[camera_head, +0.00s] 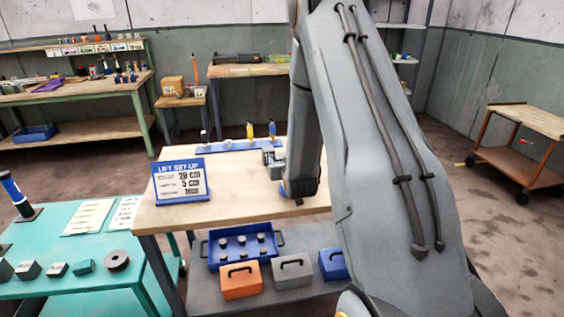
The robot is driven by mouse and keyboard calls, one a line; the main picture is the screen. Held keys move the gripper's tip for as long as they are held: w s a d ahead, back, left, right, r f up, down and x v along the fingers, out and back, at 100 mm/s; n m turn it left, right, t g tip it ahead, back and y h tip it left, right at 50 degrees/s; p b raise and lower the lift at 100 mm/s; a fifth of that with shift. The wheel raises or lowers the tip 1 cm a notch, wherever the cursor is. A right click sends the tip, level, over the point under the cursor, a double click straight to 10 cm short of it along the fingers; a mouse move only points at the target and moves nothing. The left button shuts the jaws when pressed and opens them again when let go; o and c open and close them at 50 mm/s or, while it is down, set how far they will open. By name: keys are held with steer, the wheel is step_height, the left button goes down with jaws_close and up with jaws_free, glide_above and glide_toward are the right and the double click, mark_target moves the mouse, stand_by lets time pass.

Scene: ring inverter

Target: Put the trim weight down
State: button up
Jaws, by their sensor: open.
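My gripper (269,158) is small in the view, at the end of my arm over the right part of the wooden table (220,185). It is open, and I see nothing held in it. My arm hides part of the area around it. I cannot tell which object is the trim weight. Several dark blocks (57,269) and a dark ring-shaped piece (117,260) lie on the teal table at the lower left. Several small knobbed pieces (241,242) sit in a blue tray (215,250) on the grey lower shelf.
A blue rack (212,149) with upright tools stands at the table's back edge. A "LIFT SET-UP" sign (181,181) stands on its left. An orange case (240,280), a grey case (292,271) and a blue case (333,263) are below. The tabletop's front middle is clear.

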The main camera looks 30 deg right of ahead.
steer(key=shift+w, duration=0.15)
jaws_close()
steer(key=shift+r, duration=0.1)
stand_by(0.3)
